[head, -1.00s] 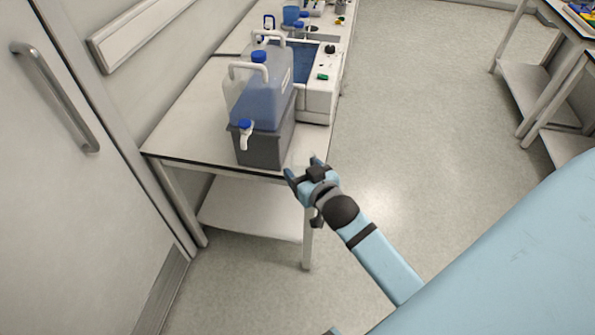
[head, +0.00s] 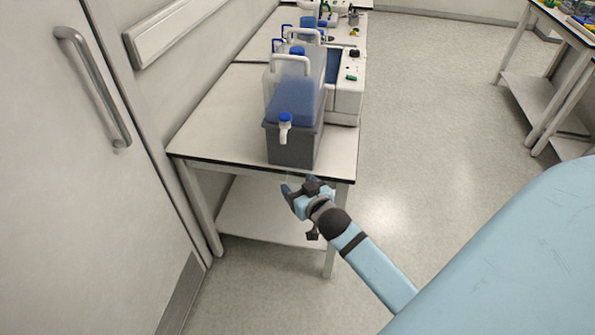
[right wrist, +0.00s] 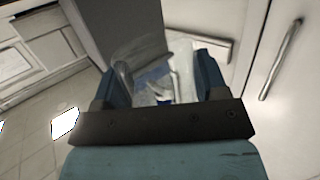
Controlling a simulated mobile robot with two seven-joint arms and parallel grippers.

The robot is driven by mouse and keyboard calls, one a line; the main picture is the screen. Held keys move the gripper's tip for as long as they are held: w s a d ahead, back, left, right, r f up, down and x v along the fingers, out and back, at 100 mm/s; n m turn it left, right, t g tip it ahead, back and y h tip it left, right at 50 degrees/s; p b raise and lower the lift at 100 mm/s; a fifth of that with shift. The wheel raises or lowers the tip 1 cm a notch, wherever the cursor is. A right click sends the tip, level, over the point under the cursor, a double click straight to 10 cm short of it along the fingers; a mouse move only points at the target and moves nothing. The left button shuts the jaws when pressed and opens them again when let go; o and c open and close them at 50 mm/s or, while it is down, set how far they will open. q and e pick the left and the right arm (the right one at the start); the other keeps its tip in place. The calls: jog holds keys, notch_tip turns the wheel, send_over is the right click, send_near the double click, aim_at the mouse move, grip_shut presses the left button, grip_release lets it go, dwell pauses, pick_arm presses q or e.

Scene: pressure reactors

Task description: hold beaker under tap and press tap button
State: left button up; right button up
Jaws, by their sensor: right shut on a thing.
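A clear canister with blue liquid (head: 295,98) stands on a grey block (head: 292,150) at the near end of the bench. Its white tap (head: 284,135) with a blue button (head: 285,117) faces me. My right gripper (head: 297,186) is in front of the bench edge, below the tap and slightly to its right, apart from both. It is shut on a clear, see-through beaker, barely visible in the head view. The beaker (right wrist: 135,62) shows between the fingers in the right wrist view (right wrist: 158,88), though its outline is hard to make out. My left gripper is not in view.
The bench (head: 215,130) has bare top left of the block. White equipment (head: 345,100) and more vessels stand behind. A door with a long handle (head: 92,85) is at the left. Open floor (head: 430,130) lies right of the bench.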

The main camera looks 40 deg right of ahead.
aim_at(294, 177)
jog(key=shift+w+d, duration=0.2)
jog(key=shift+w, duration=0.5)
jog(key=w, duration=0.1)
jog(key=w+b, duration=0.1)
jog(key=w, duration=0.1)
jog(key=shift+w+d+r, duration=0.1)
jog(key=shift+w+d, duration=0.1)
jog(key=shift+d, duration=0.05)
jog(key=shift+w+d+r+b, duration=0.15)
jog(key=shift+w+b, duration=0.2)
jog(key=shift+w, duration=0.5)
jog(key=shift+w+d+b, duration=0.1)
jog(key=shift+w+b, duration=0.25)
jog(key=shift+w, duration=0.45)
